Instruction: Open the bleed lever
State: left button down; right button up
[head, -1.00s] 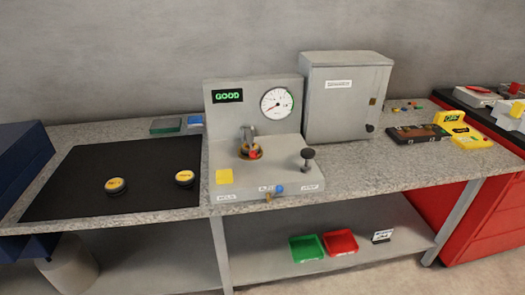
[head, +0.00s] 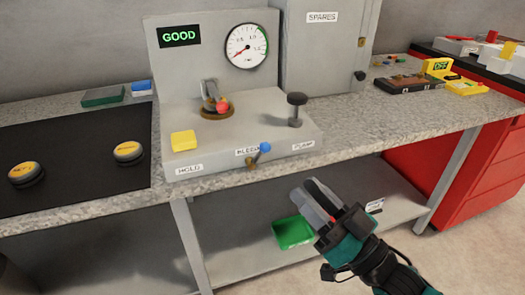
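The bleed lever (head: 265,148) has a blue ball knob and a brass base on the front face of the grey test bench (head: 215,135). Its knob leans up and to the right, beside the BLEED label (head: 246,152). My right gripper (head: 306,188) is in front of the worktop edge, below and right of the lever and apart from it. Its fingers point up and left, with a narrow gap between them and nothing held. My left gripper is not in view.
On the bench are a yellow HOLD button (head: 184,140), a black PUMP knob (head: 296,100), a red-tipped clamp (head: 218,106), a gauge (head: 247,46) and a green GOOD display (head: 180,36). A green tray (head: 293,232) lies on the lower shelf. Space before the lever is clear.

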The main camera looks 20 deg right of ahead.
aim_at(266, 146)
jog(key=b+x, duration=0.1)
jog(key=x, duration=1)
jog(key=shift+w+a, duration=0.15)
jog(key=shift+w, duration=0.2)
grip_shut()
